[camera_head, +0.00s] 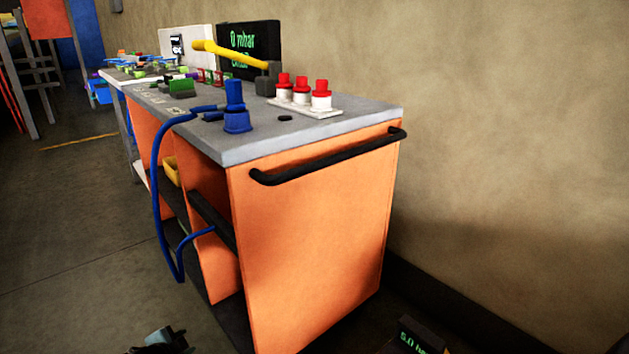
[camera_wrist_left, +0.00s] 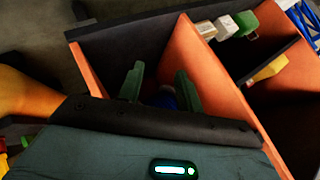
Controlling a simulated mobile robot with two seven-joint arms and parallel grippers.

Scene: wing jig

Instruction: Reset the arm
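My left gripper shows in the left wrist view (camera_wrist_left: 160,70) as two green fingers spread apart, with no object clearly held. It is in front of an orange cabinet with dark shelf edges (camera_wrist_left: 180,60). A small blue thing (camera_wrist_left: 167,98) shows low between the fingers, mostly hidden; I cannot tell whether it touches them. In the head view, a dark piece at the bottom edge (camera_head: 165,340) looks like part of my left gripper, low beside the orange cart (camera_head: 310,220); its fingers cannot be made out there.
The cart's grey top (camera_head: 370,118) carries a blue fitting (camera_head: 236,120) with a blue hose (camera_head: 156,190), a yellow lever (camera_head: 232,54) and red-capped white pieces (camera_head: 321,97). A black handle (camera_head: 330,160) sticks out. Floor left of the cart is clear.

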